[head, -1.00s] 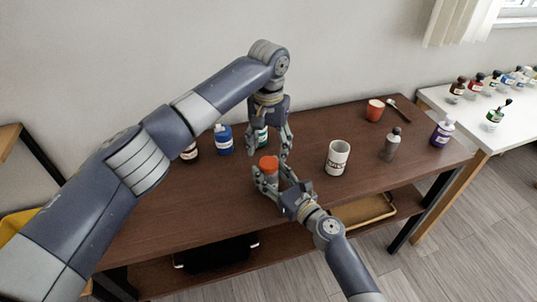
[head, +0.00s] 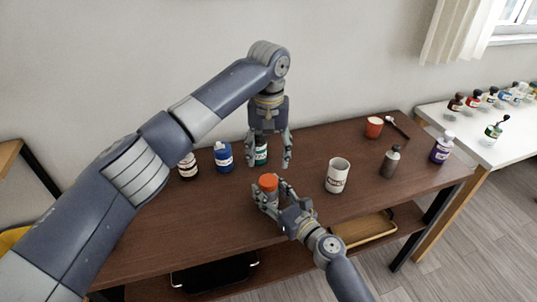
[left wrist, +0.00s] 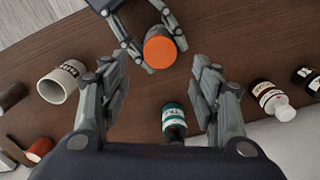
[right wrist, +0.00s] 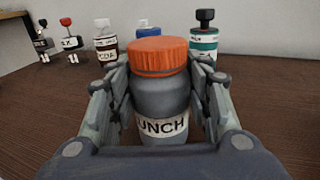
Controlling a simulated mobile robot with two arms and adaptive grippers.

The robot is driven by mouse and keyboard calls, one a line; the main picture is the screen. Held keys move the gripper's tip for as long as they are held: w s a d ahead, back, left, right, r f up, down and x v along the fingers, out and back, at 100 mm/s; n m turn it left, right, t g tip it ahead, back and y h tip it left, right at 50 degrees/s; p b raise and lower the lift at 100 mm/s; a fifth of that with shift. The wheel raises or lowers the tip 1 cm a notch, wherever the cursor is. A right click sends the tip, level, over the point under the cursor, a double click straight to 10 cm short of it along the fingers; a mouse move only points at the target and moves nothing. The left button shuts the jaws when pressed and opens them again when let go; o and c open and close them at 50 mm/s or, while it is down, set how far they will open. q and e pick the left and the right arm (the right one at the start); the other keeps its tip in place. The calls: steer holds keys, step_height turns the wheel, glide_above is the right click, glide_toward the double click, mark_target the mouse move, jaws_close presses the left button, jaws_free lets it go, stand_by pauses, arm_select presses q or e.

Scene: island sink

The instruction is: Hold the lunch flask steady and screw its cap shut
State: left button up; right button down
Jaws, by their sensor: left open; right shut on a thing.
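The lunch flask is a grey bottle with a white LUNCH label; its body (right wrist: 165,98) stands upright in the right wrist view. Its orange cap (head: 268,182) sits on top; I cannot tell how tightly. My right gripper (head: 271,194) is shut around the flask body from the side, with a finger on each side in the right wrist view. My left gripper (head: 270,164) is open and empty, pointing down above and slightly behind the cap in the head view. In the left wrist view the cap (left wrist: 160,50) shows beyond and between its spread fingers.
A white mug (head: 337,176) stands right of the flask. A blue bottle (head: 223,157), a brown bottle (head: 188,167) and a green bottle (head: 261,153) stand behind. The table's front left is clear.

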mark_target(268, 180)
arm_select(q)
steer(key=shift+f, duration=4.05)
steer(key=c, duration=1.1)
steer(key=o, duration=1.2)
steer(key=shift+c, duration=0.2)
steer(key=shift+r, duration=0.1)
steer(key=shift+r, duration=2.2)
steer(key=shift+c, duration=0.3)
